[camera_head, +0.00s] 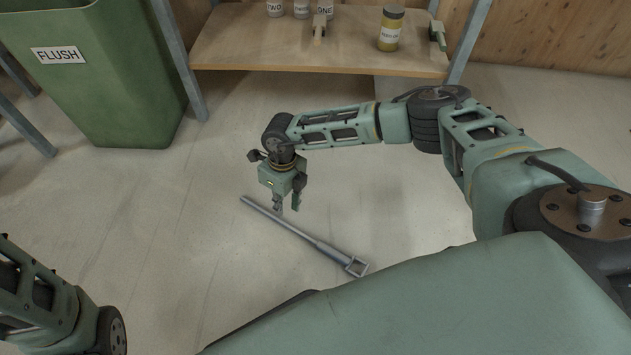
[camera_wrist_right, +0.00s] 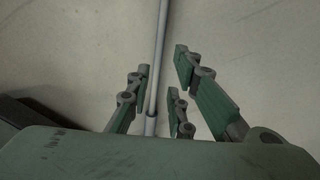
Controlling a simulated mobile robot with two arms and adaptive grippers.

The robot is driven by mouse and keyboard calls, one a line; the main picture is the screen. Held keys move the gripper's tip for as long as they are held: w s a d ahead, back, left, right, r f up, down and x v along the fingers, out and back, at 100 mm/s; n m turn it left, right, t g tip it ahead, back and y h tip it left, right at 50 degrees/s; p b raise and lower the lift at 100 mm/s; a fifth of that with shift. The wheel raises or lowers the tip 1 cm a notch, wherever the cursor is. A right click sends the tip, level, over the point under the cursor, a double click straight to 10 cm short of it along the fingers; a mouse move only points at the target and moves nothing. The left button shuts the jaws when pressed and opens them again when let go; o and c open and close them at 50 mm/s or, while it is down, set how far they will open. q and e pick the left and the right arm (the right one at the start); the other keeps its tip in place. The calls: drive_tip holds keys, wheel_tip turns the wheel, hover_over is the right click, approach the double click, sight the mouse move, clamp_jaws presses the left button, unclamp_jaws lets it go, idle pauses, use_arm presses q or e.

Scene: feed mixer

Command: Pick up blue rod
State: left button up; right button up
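A long thin blue-grey rod (camera_head: 291,229) lies on the floor in the head view, with a square loop at its lower right end. My right gripper (camera_head: 287,208) is above the rod, near its upper left part. In the right wrist view the rod (camera_wrist_right: 158,62) runs between the fingers of my right gripper (camera_wrist_right: 162,98), which are apart with gaps beside the rod. The gripper is open and holds nothing. Part of my left arm shows at the lower left of the head view; its gripper is outside the picture.
A green bin labelled FLUSH (camera_head: 125,80) stands at the upper left. A wooden shelf (camera_head: 250,45) on grey legs carries several containers, among them a yellow jar (camera_head: 390,30). The floor (camera_head: 150,230) around the rod is clear.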

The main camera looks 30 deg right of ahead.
sight(282, 221)
wheel_tip(282, 221, down, 2)
drive_tip(key=shift+a+f+b, duration=0.15)
drive_tip(key=shift+f+b, duration=0.05)
drive_tip(key=shift+b, duration=0.45)
drive_tip(key=f+b, duration=0.3)
drive_tip(key=a+f+b, duration=0.1)
drive_tip(key=f+b, duration=0.1)
drive_tip(key=shift+s, duration=0.1)
drive_tip(key=shift+r, duration=0.1)
drive_tip(key=shift+c, duration=0.6)
clamp_jaws()
